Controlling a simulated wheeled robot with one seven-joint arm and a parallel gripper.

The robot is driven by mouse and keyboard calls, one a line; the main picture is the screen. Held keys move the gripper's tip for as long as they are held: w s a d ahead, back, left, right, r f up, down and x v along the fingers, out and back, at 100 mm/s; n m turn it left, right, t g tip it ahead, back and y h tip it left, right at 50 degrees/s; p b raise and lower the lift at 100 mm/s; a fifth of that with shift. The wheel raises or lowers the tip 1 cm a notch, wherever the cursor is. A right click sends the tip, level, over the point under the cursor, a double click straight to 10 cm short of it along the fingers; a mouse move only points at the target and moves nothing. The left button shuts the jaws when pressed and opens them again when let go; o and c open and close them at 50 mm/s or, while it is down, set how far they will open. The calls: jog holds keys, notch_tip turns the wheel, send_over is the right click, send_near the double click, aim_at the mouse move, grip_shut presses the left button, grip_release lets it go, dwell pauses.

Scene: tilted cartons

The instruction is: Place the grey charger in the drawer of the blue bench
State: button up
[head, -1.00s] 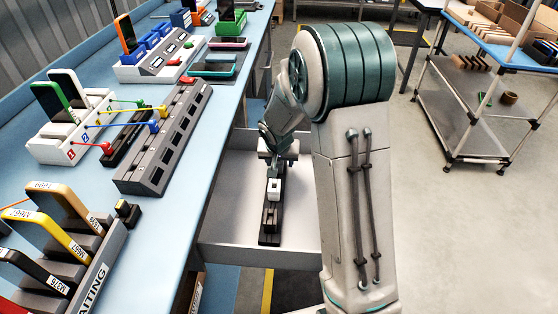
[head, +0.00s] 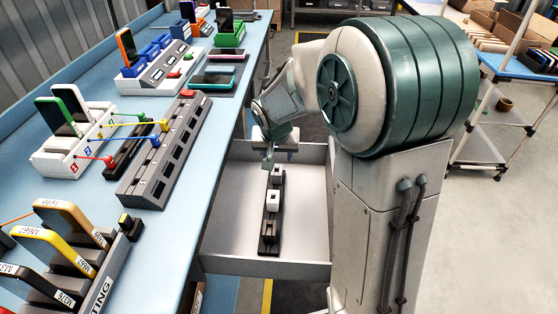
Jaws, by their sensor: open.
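A long dark grey bar with white blocks on top, seemingly the grey charger (head: 270,213), lies lengthwise on the floor of the open drawer (head: 230,264) of the blue bench (head: 187,205). My gripper (head: 268,163) is open at the far end of the bar, slightly to its left. It looks apart from the bar, though its fingers are small and partly hidden by the wrist. My arm covers part of the drawer's right side.
On the bench stand a long grey slotted unit (head: 168,150), a white phone stand (head: 62,155), coloured cables and a holder of labelled phones (head: 62,265). A wheeled cart (head: 490,120) stands at the right. The drawer floor beside the bar is clear.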

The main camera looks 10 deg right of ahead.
jog(key=s+r+n+g, duration=0.1)
jog(key=s+r, duration=0.1)
jog(key=s, duration=0.9)
jog(key=s+r+n+g+y, duration=0.1)
jog(key=s+r+n, duration=0.1)
jog(key=s, duration=1)
jog(key=shift+s+d+r+n+y, duration=0.3)
jog(key=shift+r, duration=0.4)
